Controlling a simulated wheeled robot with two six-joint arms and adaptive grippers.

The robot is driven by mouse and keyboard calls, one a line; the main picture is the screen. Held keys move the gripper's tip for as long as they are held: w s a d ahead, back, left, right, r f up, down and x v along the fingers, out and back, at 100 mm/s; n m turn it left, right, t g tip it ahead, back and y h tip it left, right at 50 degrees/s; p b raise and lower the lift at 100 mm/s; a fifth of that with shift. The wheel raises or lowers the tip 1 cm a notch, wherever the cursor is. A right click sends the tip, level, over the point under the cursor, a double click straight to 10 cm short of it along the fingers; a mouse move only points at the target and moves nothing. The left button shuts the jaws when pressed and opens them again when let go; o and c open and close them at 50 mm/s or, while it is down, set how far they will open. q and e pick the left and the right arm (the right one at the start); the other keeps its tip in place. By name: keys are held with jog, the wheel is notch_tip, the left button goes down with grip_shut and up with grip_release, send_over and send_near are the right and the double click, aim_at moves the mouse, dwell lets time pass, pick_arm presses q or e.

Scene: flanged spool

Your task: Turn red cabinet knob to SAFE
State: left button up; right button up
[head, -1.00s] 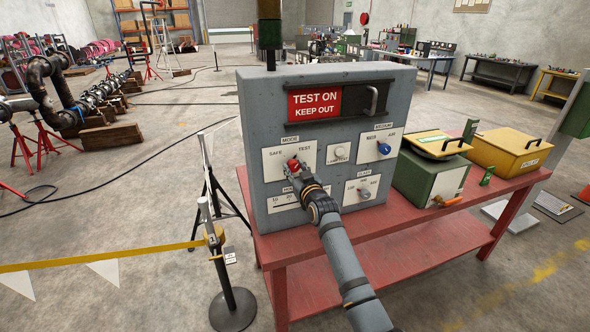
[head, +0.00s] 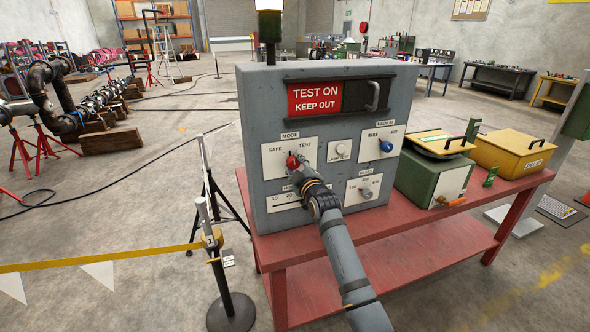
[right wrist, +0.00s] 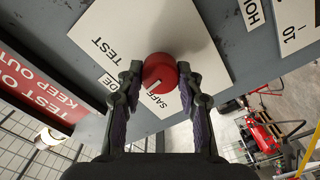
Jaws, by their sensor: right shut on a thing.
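The red knob (head: 292,161) sits on the MODE plate (head: 271,161) of a grey cabinet (head: 262,100), between the words SAFE and TEST. My right gripper (head: 297,165) is at the knob and hides part of it in the head view. In the right wrist view, my right gripper (right wrist: 158,75) has one finger on each side of the red knob (right wrist: 160,70) and is shut on it. A white line on the knob lies close to the word SAFE. The word TEST is farther off to the left. My left gripper is not in view.
The cabinet stands on a red table (head: 400,225). A TEST ON KEEP OUT sign (head: 314,98), a blue knob (head: 387,146) and a grey knob (head: 367,192) are nearby. A green box (head: 430,180) is to the right. A barrier post (head: 229,290) stands front left.

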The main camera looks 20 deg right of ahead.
jog(key=n+b, duration=0.1)
jog(key=n, duration=0.2)
jog(key=shift+f+n, duration=0.15)
jog(key=shift+n, duration=0.15)
jog(key=shift+n+b, duration=0.35)
jog(key=shift+n, duration=1.05)
jog(key=o, duration=1.2)
jog(key=shift+c, duration=0.2)
jog(key=shift+s, duration=0.1)
jog(key=s, duration=1.1)
jog(key=shift+s+d, duration=0.15)
jog(key=shift+s, duration=0.25)
